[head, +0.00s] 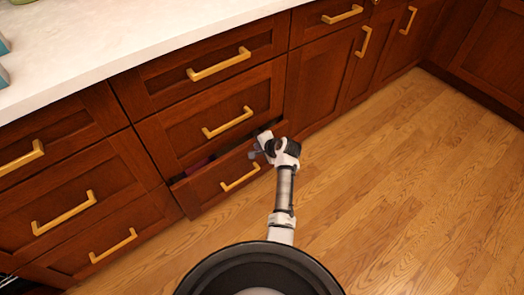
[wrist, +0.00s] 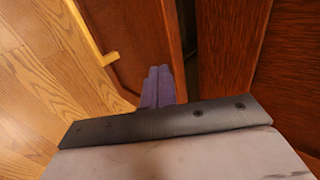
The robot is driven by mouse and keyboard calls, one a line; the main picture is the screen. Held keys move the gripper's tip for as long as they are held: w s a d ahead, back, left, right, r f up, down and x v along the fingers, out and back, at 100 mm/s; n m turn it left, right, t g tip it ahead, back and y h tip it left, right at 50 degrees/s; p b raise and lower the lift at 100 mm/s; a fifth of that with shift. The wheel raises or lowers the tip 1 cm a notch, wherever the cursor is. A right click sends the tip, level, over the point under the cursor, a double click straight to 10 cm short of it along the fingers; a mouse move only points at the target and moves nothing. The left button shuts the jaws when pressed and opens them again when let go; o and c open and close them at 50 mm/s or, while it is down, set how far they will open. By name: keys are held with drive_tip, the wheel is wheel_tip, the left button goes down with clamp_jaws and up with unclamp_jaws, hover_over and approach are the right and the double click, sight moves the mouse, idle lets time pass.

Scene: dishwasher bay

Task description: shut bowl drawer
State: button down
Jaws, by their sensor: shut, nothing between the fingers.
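The drawer that stands partly open is the bottom one in the middle stack (head: 212,187), and I take it as the bowl drawer. It has a gold bar handle (head: 240,179). A narrow dark gap shows behind its front's top edge. My gripper (head: 256,152) is at the right end of that top edge. In the wrist view its fingers (wrist: 158,86) are together, with nothing seen between them, by the drawer front (wrist: 143,45). The handle is at the upper left there (wrist: 88,32). I cannot tell whether the fingers touch the front.
A closed drawer (head: 222,112) is directly above. More closed wooden drawers and doors stand on both sides, with gold handles sticking out. The white countertop (head: 130,35) is above. The wooden floor (head: 410,190) is clear to the right.

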sight(252, 139)
drive_tip(key=w+a, duration=0.1)
drive_tip(key=w, duration=0.1)
drive_tip(key=w+a+b, duration=0.1)
drive_tip(key=w, duration=0.1)
drive_tip(key=shift+a, duration=0.4)
drive_tip(key=shift+r, duration=0.2)
drive_tip(key=shift+a, duration=0.1)
